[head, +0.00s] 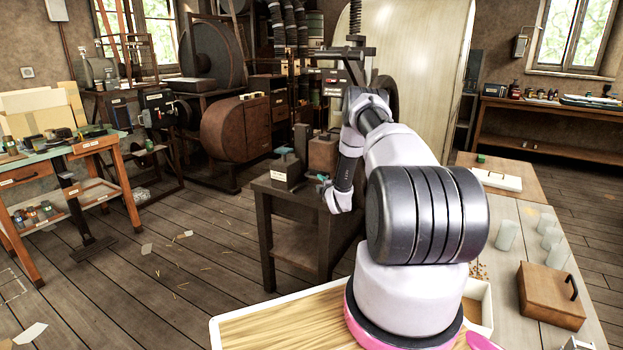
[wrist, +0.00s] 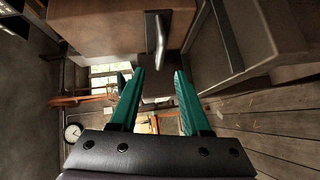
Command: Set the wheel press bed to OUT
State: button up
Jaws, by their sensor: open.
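The press stands on a dark table (head: 262,215), with an upright screw (head: 355,22) and a dark crossbar (head: 338,51) above it. My arm hides much of it in the head view. A brown block (head: 322,155) shows on the table to the left of my arm. In the wrist view a brown box-like body (wrist: 110,22) with a pale metal handle (wrist: 158,38) fills the upper part. I cannot tell which part is the bed. My gripper (wrist: 160,74) has its two teal fingers apart and empty, with the handle in line with the gap. Contact is not visible.
A small labelled grey box (head: 286,173) sits at the table's left end. A green-topped workbench (head: 62,150) stands at far left, and a brown rounded machine (head: 230,130) behind. Plank floor (head: 180,260) between them is mostly clear. A wooden box (head: 550,295) lies at right.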

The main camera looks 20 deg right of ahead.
aim_at(315, 178)
jog(key=w, duration=0.3)
jog(key=w+f, duration=0.1)
jog(key=w, duration=0.2)
jog(key=w+d, duration=0.1)
jog(key=w, duration=0.2)
jog(key=shift+f, duration=0.15)
grip_shut()
dwell(1.1)
